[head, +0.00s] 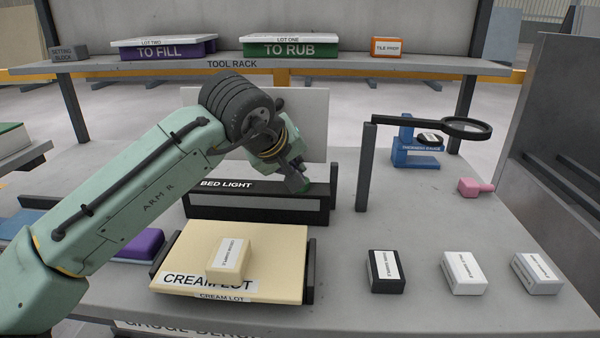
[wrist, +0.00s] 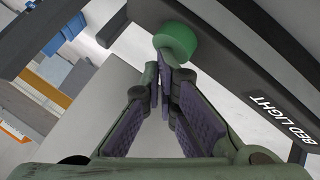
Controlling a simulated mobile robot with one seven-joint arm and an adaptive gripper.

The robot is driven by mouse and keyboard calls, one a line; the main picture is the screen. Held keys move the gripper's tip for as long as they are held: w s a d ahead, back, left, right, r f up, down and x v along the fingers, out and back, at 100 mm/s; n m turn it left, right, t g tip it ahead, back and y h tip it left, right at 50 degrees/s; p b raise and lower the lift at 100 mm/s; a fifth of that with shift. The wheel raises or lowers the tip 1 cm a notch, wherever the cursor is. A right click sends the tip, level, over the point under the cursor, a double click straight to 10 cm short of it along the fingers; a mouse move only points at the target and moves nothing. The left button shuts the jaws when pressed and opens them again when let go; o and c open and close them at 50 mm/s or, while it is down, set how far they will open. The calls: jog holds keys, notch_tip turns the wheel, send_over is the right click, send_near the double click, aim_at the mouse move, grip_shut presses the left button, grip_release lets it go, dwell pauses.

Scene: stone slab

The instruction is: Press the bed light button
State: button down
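The bed light (head: 258,203) is a long dark bar unit with a grey panel, standing behind the cream slab; its "BED LIGHT" label also shows in the wrist view (wrist: 283,117). Its round green button (wrist: 176,42) is near the top of the wrist view. In the head view only a sliver of green (head: 305,187) shows beside my fingers, at the unit's right end. My gripper (head: 300,184) is shut and empty, its fingertips (wrist: 165,74) together right at the button's edge. I cannot tell whether they touch it.
A cream slab (head: 265,270) with a small labelled block (head: 229,259) lies in front of the bed light. A magnifier (head: 466,128) on a dark post (head: 366,165) stands to the right. Several small boxes line the front right. The tool rack (head: 300,65) spans the back.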

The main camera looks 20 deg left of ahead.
jog(key=shift+s+d+f, duration=0.1)
jog(key=shift+d+f, duration=0.1)
jog(key=shift+f, duration=0.3)
jog(key=r+p, duration=0.1)
jog(key=r, duration=0.1)
jog(key=r+p, duration=0.4)
jog(key=shift+w+a, duration=0.15)
jog(key=shift+w, duration=0.1)
